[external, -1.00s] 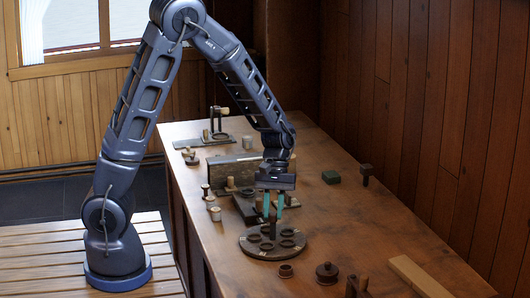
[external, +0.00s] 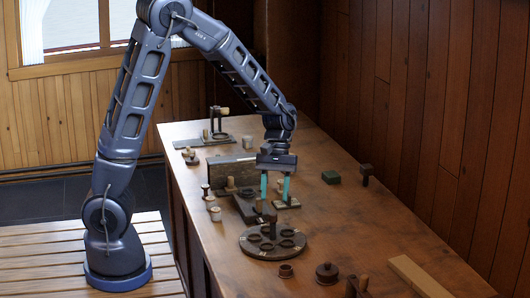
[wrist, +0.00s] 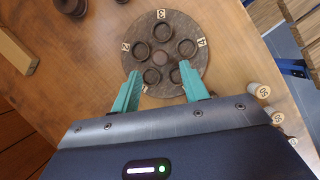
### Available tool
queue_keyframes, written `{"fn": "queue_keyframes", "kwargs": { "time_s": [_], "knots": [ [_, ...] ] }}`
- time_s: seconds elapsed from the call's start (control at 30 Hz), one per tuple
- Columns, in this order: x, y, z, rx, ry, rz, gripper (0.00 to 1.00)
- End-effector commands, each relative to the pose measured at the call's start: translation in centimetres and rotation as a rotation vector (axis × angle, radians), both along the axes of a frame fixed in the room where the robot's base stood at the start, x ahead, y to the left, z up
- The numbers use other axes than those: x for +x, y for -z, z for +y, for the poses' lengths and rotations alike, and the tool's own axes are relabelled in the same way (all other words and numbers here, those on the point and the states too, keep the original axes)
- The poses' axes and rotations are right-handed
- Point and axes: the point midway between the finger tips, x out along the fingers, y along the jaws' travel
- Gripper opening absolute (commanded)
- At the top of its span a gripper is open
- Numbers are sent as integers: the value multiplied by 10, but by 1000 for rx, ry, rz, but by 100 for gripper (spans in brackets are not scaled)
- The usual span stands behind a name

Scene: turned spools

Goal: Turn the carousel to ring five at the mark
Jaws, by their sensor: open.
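The carousel (external: 246,244) is a dark round disc with several ring-shaped cups and an upright post (external: 271,228) at its centre. In the wrist view the carousel (wrist: 184,19) shows number tags 3 at the top, 4 at the right and 2 at the left; its near edge is partly hidden by my gripper. No tag five and no mark can be made out. My gripper (external: 275,192) is open and empty, above and behind the carousel, clear of the post. In the wrist view my gripper (wrist: 160,72) has its teal fingers spread in front of the disc's near cups.
A small ring (external: 286,270), a dark lidded pot (external: 327,274) and a pale plank (external: 418,276) lie near the front. A green block (external: 331,177) and a dark mallet-like piece (external: 366,173) are at the right.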

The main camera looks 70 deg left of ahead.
Motion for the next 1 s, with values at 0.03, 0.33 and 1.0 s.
{"fn": "queue_keyframes", "kwargs": {
  "time_s": [0.03, 0.33, 1.0],
  "knots": [
    [2, -9, 4, -1, -2, -2, 44],
    [9, -45, 17, 0, 0, -1, 44],
    [-2, -67, 14, -6, 55, -45, 44]
  ]
}}
